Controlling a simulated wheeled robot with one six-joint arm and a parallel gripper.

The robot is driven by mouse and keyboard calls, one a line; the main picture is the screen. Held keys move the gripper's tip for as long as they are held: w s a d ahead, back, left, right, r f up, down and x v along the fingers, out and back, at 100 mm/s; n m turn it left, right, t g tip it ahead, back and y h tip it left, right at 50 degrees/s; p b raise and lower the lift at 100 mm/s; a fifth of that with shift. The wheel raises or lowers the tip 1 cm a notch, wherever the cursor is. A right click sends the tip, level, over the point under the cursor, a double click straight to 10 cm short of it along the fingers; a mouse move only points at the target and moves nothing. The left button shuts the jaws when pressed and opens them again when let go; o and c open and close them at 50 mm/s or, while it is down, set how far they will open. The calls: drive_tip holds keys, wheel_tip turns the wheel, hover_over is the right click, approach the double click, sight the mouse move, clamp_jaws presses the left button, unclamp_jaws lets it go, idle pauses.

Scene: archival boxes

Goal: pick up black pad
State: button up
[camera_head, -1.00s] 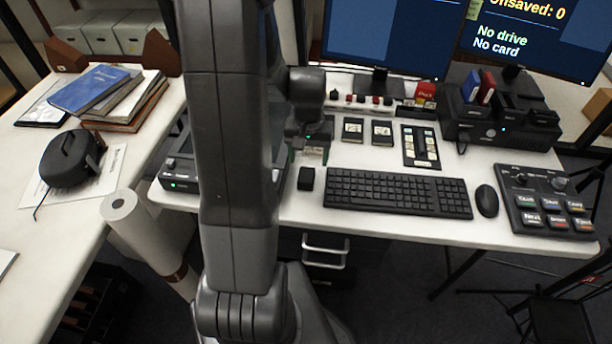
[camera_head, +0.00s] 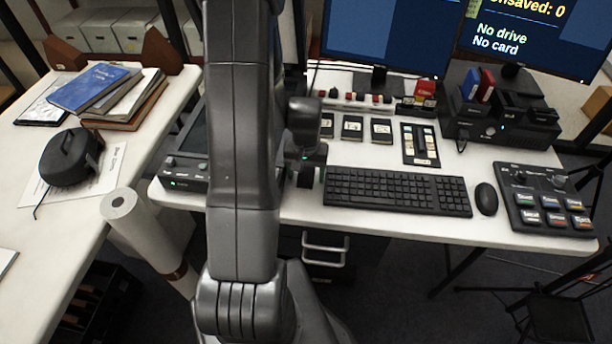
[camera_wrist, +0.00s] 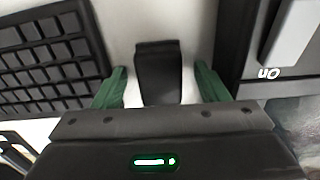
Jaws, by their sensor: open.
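The black pad (camera_wrist: 158,70) is a small dark block on the white desk. In the wrist view it lies between the two green fingers of my gripper (camera_wrist: 160,88), with pale desk showing on both sides of it. My gripper is open and I see no contact with the pad. In the head view my gripper (camera_head: 306,172) is over the pad's spot, left of the keyboard, and mostly hides the pad. I cannot tell the exact height of the fingers above the desk.
The keyboard (camera_head: 398,192) is close on one side of my gripper. A dark device (camera_head: 186,172) with a green light is on the other side. Small cards (camera_head: 352,128) lie behind. A mouse (camera_head: 486,199) and button panel (camera_head: 545,200) stand at right.

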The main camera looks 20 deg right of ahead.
sight(306, 173)
drive_tip(key=c, duration=1.2)
drive_tip(key=shift+o, duration=0.2)
drive_tip(key=shift+r, duration=0.1)
wheel_tip(306, 173, up, 10)
drive_tip(key=shift+f, duration=0.1)
